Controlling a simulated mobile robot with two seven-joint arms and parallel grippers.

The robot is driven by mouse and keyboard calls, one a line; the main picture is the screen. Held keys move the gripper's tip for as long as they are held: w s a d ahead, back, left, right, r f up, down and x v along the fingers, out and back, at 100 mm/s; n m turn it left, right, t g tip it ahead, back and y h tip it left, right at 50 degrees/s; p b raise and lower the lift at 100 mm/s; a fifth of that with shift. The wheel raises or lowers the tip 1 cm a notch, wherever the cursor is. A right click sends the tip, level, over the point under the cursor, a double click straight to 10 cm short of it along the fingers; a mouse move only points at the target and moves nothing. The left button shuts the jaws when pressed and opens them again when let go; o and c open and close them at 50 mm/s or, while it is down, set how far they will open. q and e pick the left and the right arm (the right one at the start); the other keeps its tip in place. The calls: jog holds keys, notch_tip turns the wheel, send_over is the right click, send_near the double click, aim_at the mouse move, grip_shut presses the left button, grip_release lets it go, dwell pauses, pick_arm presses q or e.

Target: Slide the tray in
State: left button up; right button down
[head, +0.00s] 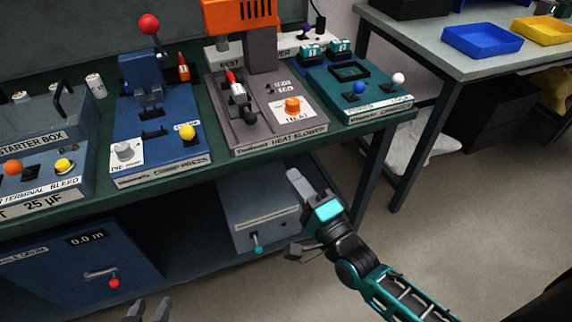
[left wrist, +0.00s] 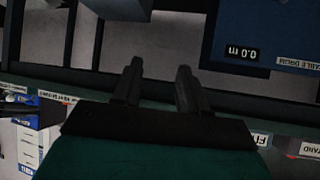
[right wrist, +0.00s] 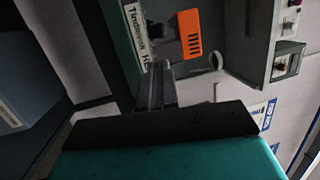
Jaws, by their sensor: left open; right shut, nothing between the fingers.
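A light grey box front (head: 238,232) with a label strip and a teal-knobbed lever (head: 257,243) stands under the bench, beside my right gripper. It may be the tray or its housing; no part is clearly marked as a tray, and I cannot tell how far anything is out. My right gripper (head: 296,178) is shut and empty, just in front of the bench edge below the heat blower. Its closed fingers also show in the right wrist view (right wrist: 158,72). My left gripper (head: 149,308) is open and empty at the bottom edge; its spread fingers show in the left wrist view (left wrist: 158,72).
The bench top holds a blue crimp press (head: 160,145), a grey heat blower station (head: 268,110) and a teal station (head: 360,95). A blue cable drum box (head: 70,265) with a red-knobbed crank stands under the bench. Floor in front and right is clear.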

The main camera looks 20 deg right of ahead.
aim_at(254, 123)
notch_tip(254, 123, up, 4)
jog(key=m+g+p, duration=0.3)
jog(key=m+p, duration=0.2)
jog(key=m, duration=1.3)
jog(key=shift+h, duration=0.4)
jog(key=x, duration=1.2)
jog(key=shift+w+r, duration=0.2)
jog(key=shift+w+a+r, duration=0.1)
jog(key=shift+w+a, duration=0.05)
jog(key=shift+w, duration=0.4)
pick_arm(q)
jog(key=r, duration=0.3)
jog(key=shift+s+a+y, duration=0.3)
jog(key=shift+s+a, duration=0.05)
jog(key=shift+a, duration=0.05)
